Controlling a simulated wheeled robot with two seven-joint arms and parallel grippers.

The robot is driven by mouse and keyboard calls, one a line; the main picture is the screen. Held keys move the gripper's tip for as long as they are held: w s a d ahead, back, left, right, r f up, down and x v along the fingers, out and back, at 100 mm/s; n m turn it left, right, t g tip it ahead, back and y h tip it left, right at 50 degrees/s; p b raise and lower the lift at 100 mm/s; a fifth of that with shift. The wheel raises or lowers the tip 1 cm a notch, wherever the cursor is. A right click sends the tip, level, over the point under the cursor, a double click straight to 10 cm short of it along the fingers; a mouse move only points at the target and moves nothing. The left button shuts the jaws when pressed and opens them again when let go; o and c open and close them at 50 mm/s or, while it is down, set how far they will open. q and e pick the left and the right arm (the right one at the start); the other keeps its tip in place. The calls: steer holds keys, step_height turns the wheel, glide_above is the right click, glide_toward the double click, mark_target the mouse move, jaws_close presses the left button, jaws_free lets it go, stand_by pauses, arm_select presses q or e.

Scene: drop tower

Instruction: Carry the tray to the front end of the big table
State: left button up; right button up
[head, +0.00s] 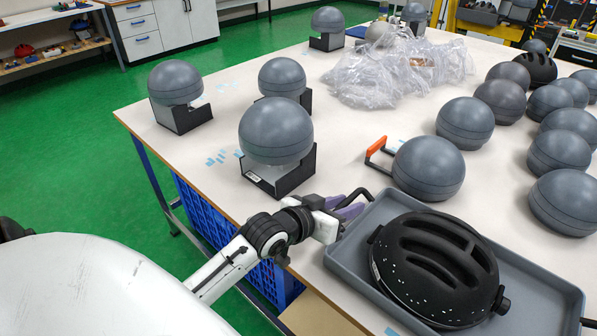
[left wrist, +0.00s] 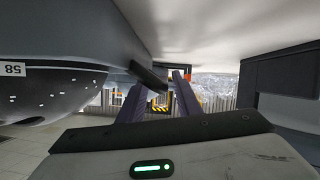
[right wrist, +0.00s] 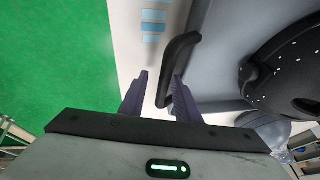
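The grey tray (head: 522,270) sits at the near edge of the big table (head: 225,145), with a black helmet (head: 435,265) lying in it. In the head view, my left gripper (head: 350,204) is at the tray's left dark handle (head: 362,196). In the left wrist view, the fingers (left wrist: 158,82) are apart, with the handle (left wrist: 149,75) between or just ahead of them; contact is unclear. In the right wrist view, my right gripper (right wrist: 160,76) is open at the other dark handle (right wrist: 178,60), which reaches between its fingers. The right gripper is outside the head view.
Grey ball-shaped heads crowd the table's right side; one (head: 428,168) stands close behind the tray. Several more stand on black holders (head: 290,180) at the left. An orange-handled tool (head: 376,146) and clear plastic wrap (head: 385,75) lie behind. Green floor (head: 60,150) is open at the left.

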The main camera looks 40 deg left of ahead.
steer(key=shift+a, duration=0.1)
arm_select(q)
steer(key=v, duration=0.7)
steer(key=shift+s+r, duration=0.1)
steer(key=shift+s, duration=0.4)
arm_select(e)
steer(key=shift+r, duration=0.2)
steer(key=v, duration=1.1)
steer(key=shift+s+r, duration=0.2)
steer(key=shift+r, duration=0.1)
steer(key=shift+f, duration=0.1)
